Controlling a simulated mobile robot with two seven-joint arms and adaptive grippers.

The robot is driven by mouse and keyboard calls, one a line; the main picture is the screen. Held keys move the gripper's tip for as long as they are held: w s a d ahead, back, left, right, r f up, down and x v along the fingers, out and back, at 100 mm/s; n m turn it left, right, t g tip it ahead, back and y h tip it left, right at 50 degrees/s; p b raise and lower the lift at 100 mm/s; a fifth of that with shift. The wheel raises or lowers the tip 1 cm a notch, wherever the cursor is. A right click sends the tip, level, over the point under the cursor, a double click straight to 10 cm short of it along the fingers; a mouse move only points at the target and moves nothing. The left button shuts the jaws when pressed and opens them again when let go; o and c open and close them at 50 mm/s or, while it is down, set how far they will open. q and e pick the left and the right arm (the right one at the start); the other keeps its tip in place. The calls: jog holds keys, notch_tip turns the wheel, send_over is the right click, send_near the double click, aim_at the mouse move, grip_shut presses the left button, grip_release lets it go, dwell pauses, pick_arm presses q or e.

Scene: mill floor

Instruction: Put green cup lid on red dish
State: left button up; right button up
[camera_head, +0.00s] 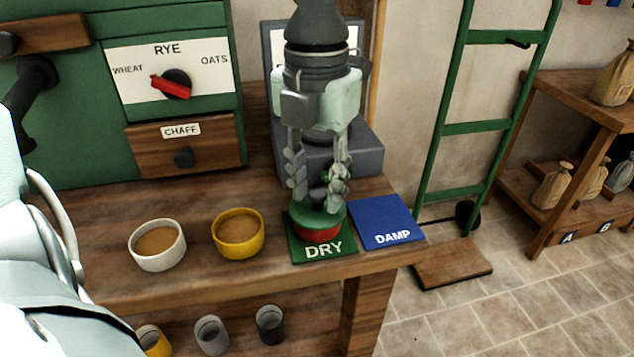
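The green lid (318,214) is at the top of the red dish (318,234), level as far as I can see. The dish is on the green mat marked DRY (323,252). My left gripper (318,197) points straight down over the lid. Its two fingers come down close to the lid's top, one on each side of its middle. The fingertips and any knob between them merge into a dark patch, so I cannot tell whether they grip the lid. My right gripper is not in view.
A blue mat marked DAMP (388,221) lies right of the green one, near the bench edge. A yellow bowl (238,250) and a white bowl (158,262) stand to the left. A grey box (362,160) is behind the gripper. Several cups sit below.

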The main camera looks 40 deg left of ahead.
aim_at(317, 193)
pick_arm(q)
jog(key=shift+o, duration=0.2)
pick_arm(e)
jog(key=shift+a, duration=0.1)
pick_arm(q)
jog(key=shift+r, duration=0.2)
jog(key=shift+w+r+p, duration=0.1)
jog(key=shift+r+p, duration=0.85)
jog(key=shift+p, duration=0.15)
notch_tip(317, 193, up, 11)
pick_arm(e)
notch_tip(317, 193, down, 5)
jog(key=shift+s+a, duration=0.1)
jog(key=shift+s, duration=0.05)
